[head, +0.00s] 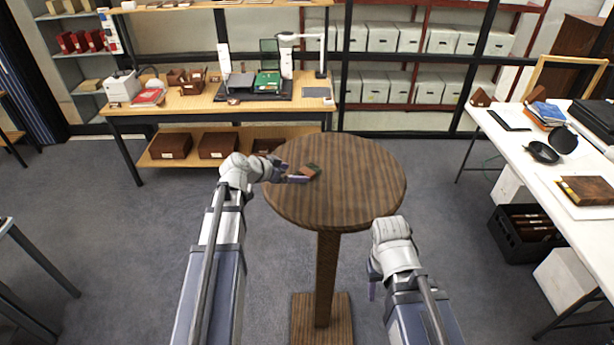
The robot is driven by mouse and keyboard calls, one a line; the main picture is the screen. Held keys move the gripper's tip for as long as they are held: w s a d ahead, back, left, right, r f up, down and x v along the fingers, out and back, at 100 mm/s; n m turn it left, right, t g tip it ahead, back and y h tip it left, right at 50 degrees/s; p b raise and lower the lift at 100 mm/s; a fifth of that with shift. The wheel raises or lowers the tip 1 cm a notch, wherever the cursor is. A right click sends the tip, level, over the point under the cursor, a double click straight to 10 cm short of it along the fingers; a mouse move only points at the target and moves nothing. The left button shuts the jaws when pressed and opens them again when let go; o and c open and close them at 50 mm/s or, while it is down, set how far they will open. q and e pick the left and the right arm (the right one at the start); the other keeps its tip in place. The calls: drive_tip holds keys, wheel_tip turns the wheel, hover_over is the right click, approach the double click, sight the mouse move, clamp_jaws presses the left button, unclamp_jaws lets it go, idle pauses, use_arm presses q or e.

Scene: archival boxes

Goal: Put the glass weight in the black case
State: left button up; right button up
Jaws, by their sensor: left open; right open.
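A small dark green and reddish-brown object (311,170) lies on the round wooden table (345,195). I cannot tell for sure if it is the glass weight. My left gripper (292,174) is open over the table's left part, right beside this object, with nothing clearly between its fingers. A small black case (543,153) stands with its lid raised on the white table at the right; its inside is too small to make out. My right gripper (373,284) is open and points down in front of the round table, partly hidden by its wrist.
The white table (520,150) also bears a brown book (587,190), a blue book stack (546,114) and a larger black box (595,118). A black crate (525,235) stands on the floor beneath. A wooden bench (215,100) stands at the back. Most of the round tabletop is bare.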

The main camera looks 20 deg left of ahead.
sight(304, 174)
use_arm(q)
drive_tip(key=b+x, duration=0.2)
drive_tip(key=x, duration=0.3)
drive_tip(key=shift+d+b, duration=0.2)
drive_tip(key=shift+b, duration=0.2)
drive_tip(key=shift+s, duration=0.1)
drive_tip(key=shift+c, duration=0.3)
clamp_jaws()
